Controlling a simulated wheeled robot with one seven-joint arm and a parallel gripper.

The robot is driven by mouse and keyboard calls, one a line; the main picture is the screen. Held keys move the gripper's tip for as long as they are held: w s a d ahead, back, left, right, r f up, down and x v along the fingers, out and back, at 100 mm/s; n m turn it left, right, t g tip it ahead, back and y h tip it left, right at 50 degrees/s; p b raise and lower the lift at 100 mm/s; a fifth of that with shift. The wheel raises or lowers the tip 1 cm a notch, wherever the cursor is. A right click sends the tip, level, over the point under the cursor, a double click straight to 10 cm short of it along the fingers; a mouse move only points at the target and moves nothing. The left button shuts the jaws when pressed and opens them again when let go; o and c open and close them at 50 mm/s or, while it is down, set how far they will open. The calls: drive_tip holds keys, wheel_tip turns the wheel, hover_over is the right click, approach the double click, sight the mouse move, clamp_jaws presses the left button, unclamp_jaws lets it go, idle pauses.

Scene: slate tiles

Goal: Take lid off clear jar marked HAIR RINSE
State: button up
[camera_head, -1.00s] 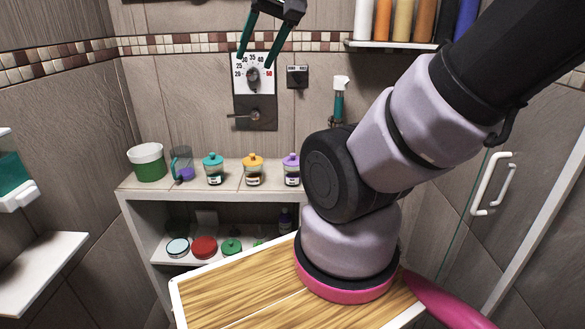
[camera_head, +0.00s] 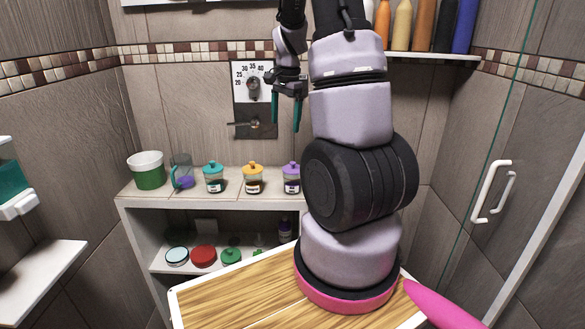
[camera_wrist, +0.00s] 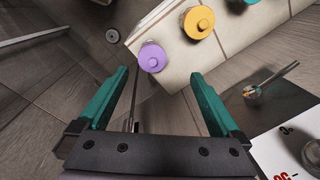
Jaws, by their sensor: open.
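Three clear jars with coloured lids stand on the ledge in the head view: a teal-lidded jar (camera_head: 214,178), a yellow-lidded jar (camera_head: 252,179) and a purple-lidded jar (camera_head: 291,178). Their labels are too small to read, so I cannot tell which is marked HAIR RINSE. In the wrist view the purple lid (camera_wrist: 152,57), yellow lid (camera_wrist: 199,22) and part of a teal lid show from above. My gripper (camera_head: 284,128) is open and empty, above the ledge near the purple-lidded jar. Its teal fingers (camera_wrist: 160,80) point down, apart from every lid.
A white and green tub (camera_head: 147,171) and a clear jug (camera_head: 182,172) stand left on the ledge. The shower control (camera_head: 252,90) is on the wall behind my gripper. Lids lie on the lower shelf, including a red one (camera_head: 203,256). Bottles (camera_head: 403,27) line a high shelf.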

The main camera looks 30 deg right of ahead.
drive_tip(key=m+g, duration=0.1)
hover_over(293, 163)
wheel_tip(293, 163, down, 5)
wheel_tip(293, 163, down, 5)
drive_tip(key=shift+w+r, duration=0.1)
drive_tip(key=shift+w+f, duration=0.15)
drive_tip(key=shift+f, duration=2.95)
drive_tip(key=c, duration=1)
